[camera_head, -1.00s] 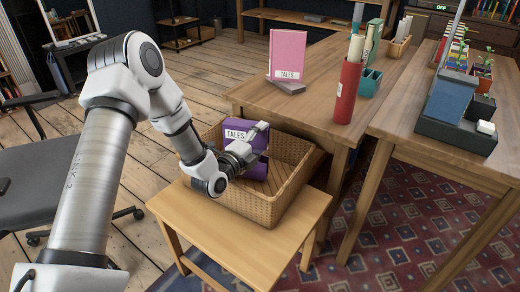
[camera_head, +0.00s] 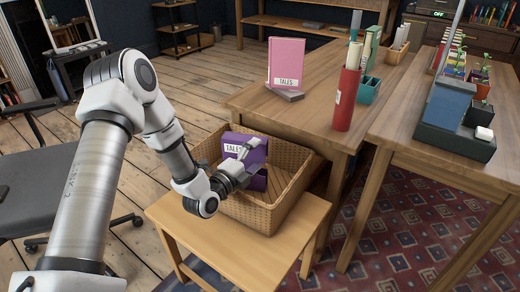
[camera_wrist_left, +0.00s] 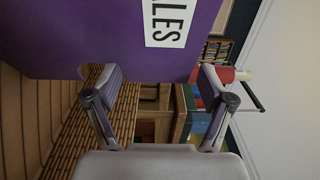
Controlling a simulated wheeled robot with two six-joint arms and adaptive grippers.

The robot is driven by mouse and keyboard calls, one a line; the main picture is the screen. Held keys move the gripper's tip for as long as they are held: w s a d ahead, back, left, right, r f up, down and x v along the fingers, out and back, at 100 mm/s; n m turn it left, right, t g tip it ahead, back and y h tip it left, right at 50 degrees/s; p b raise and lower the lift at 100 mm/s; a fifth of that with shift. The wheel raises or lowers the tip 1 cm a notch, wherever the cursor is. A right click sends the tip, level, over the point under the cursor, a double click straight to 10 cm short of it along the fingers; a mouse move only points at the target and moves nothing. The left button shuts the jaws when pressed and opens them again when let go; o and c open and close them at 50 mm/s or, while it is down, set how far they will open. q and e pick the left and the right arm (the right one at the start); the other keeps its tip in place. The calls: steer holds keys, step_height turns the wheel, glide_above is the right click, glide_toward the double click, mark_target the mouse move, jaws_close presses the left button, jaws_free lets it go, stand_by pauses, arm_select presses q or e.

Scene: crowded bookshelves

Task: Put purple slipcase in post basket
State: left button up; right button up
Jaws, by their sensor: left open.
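The purple slipcase (camera_head: 240,146), with a white TALES label, stands upright inside the wicker post basket (camera_head: 264,215), near its back left. In the left wrist view the slipcase (camera_wrist_left: 100,40) fills the upper left, in front of the fingers. My left gripper (camera_head: 250,155) is over the basket at the near face of the slipcase. In the wrist view its two fingers (camera_wrist_left: 160,88) are spread apart with nothing between them. The slipcase's lower part is partly hidden by my gripper and the basket wall. My right gripper is not in view.
The basket stands on a small wooden stool table (camera_head: 220,240). Beside it is a desk (camera_head: 300,115) with a pink TALES slipcase (camera_head: 286,62), a red cylinder (camera_head: 346,97) and a teal holder (camera_head: 368,90). A grey chair (camera_head: 40,190) stands at left.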

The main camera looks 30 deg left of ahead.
arm_select(q)
steer(key=s, duration=0.2)
steer(key=s+p, duration=0.1)
steer(key=s, duration=0.1)
steer(key=shift+s+a, duration=0.2)
steer(key=shift+s, duration=0.15)
